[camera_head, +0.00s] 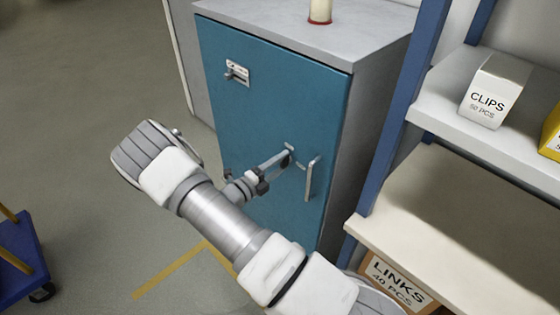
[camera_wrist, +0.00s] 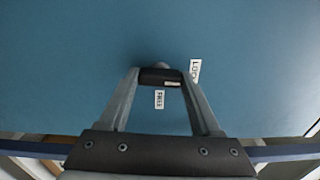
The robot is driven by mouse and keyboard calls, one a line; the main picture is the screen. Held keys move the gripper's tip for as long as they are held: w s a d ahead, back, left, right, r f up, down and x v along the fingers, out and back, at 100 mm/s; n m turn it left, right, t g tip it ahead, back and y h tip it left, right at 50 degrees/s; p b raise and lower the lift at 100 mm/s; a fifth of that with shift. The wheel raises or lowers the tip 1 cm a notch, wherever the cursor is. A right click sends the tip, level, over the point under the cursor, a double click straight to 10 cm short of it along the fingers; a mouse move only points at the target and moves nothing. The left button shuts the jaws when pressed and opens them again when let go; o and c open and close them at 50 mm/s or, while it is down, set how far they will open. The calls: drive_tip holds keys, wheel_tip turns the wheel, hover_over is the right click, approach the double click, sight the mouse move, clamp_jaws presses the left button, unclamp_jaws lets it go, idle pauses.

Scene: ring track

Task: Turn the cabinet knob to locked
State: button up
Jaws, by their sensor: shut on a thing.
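The blue cabinet door (camera_head: 265,110) faces me, with the dark knob (camera_wrist: 158,75) at its right side. My gripper (camera_wrist: 160,78) is shut on the knob, one finger on each side, in the wrist view. In the head view the gripper (camera_head: 284,162) reaches the door and mostly hides the knob. In the wrist view a "FREE" label (camera_wrist: 159,99) sits just below the knob and a "LOCK" label (camera_wrist: 195,71) to its right. A small pale mark shows on the knob's lower right edge; I cannot tell exactly where it points.
A bar handle (camera_head: 312,178) stands out close right of the knob. A small latch plate (camera_head: 237,72) is at the door's upper left. Shelving with a blue post (camera_head: 400,115) and a CLIPS box (camera_head: 495,92) stands at right. A blue cart (camera_head: 22,262) is at lower left; floor between is clear.

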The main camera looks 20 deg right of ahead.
drive_tip(key=shift+n, duration=0.5)
drive_tip(key=o, duration=1.4)
drive_tip(key=b+v, duration=0.1)
drive_tip(key=v, duration=1.6)
drive_tip(key=shift+s+a, duration=0.15)
drive_tip(key=shift+a, duration=0.05)
drive_tip(key=shift+d, duration=0.1)
